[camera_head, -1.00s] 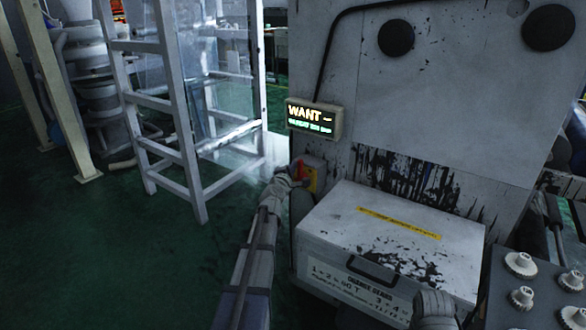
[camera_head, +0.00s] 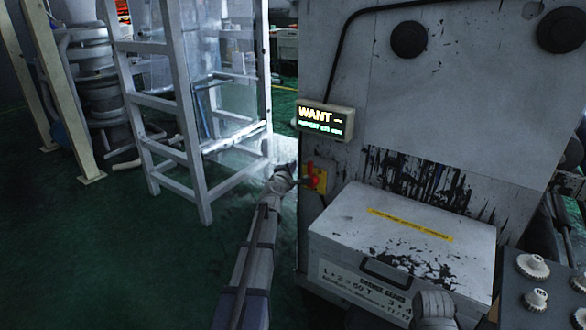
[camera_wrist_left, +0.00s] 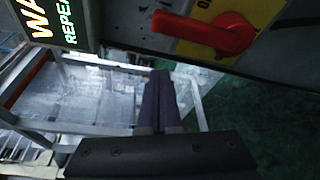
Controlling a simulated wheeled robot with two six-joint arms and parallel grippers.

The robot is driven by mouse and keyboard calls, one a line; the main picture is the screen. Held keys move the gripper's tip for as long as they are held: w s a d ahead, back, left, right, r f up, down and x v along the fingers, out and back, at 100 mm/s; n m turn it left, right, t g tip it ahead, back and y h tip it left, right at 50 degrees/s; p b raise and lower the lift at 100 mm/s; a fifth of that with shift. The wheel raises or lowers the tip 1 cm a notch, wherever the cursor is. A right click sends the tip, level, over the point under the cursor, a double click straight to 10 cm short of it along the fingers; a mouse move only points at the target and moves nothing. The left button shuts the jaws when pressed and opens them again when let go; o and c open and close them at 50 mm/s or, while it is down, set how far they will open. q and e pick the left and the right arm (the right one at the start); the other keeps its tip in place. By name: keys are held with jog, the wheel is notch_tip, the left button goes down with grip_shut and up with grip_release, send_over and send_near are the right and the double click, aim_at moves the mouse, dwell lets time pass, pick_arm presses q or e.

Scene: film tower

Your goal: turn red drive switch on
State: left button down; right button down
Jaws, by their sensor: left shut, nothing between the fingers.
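The red drive switch (camera_head: 311,174) is a red lever on a yellow plate (camera_head: 321,183), low on the grey machine's left edge. In the head view its handle stands roughly upright. In the left wrist view the lever (camera_wrist_left: 205,33) lies across the top, with its round hub at right; lettering on the plate is cut off. My left gripper (camera_head: 294,179) is just left of the switch. Its shut, empty fingers (camera_wrist_left: 161,85) show below the lever in the wrist view, apart from it. Part of my right arm shows at bottom right; its fingers cannot be made out.
A small lit display reading "WANT" (camera_head: 325,120) is above the switch. A grey paint-stained chest (camera_head: 400,235) stands right of it. A white frame rack (camera_head: 196,150) stands left. Green floor (camera_head: 130,250) is open at left.

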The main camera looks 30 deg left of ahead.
pick_arm(q)
jog(key=f+v, duration=0.1)
jog(key=v, duration=0.9)
jog(key=shift+d, duration=0.15)
jog(key=shift+f, duration=0.15)
